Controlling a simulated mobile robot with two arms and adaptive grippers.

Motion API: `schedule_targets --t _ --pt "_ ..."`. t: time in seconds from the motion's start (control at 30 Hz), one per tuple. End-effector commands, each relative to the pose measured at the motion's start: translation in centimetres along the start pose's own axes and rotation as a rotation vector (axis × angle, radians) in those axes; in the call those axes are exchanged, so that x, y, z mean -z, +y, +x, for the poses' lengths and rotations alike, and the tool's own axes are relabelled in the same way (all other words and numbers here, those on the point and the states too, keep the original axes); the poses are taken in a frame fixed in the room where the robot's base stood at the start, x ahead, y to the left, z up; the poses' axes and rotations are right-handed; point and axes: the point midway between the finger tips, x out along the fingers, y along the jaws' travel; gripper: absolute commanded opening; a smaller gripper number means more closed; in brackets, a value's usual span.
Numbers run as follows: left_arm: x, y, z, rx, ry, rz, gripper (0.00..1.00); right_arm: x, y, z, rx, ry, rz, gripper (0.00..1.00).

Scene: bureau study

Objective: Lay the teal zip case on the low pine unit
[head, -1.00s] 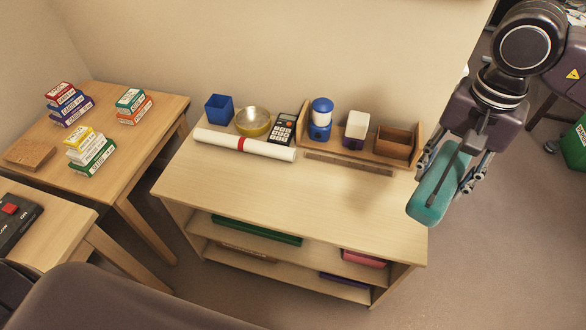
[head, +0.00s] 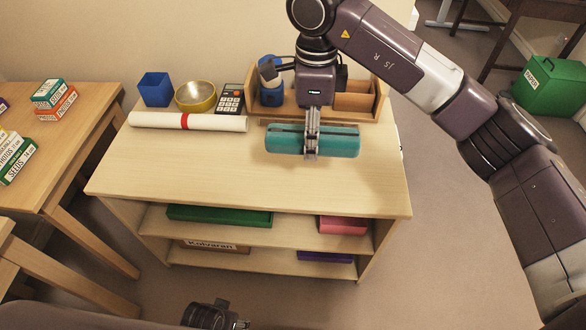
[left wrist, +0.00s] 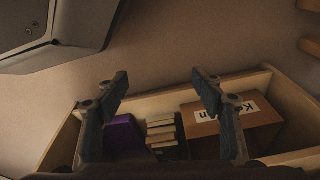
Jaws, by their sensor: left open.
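The teal zip case (head: 340,142) is a long rounded case lying crosswise in the head view. My right gripper (head: 311,152) comes down from above and is shut around its middle. The case is over the right rear part of the low pine unit's top (head: 230,176); I cannot tell whether it touches the wood. My left gripper shows only partly at the bottom edge of the head view (head: 238,322). In the left wrist view its two fingers (left wrist: 162,92) are apart with nothing between them, facing a pine compartment.
A white paper roll (head: 160,121), blue cup (head: 155,89), yellow bowl (head: 195,95) and calculator (head: 230,98) line the unit's back, beside a wooden organizer (head: 355,104). The top's front and left are clear. Shelves below hold a green item (head: 220,215) and a labelled box (head: 213,246).

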Motion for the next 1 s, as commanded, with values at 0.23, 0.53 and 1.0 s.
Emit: schedule_targets --t 0.23,0.53,1.0 --pt "1.1 -0.1 -1.2 0.001 0.011 -0.002 0.62 0.0 0.1 7.0 -0.005 0.001 -0.002 0.1" --pt "1.9 -0.1 -2.3 0.002 0.016 -0.003 0.62 -0.1 0.0 11.3 -0.001 -0.001 -0.003 0.1" --pt "3.1 -0.2 -3.6 0.003 0.032 -0.004 0.62 -0.1 -0.1 15.6 0.002 -0.001 -0.004 0.1"
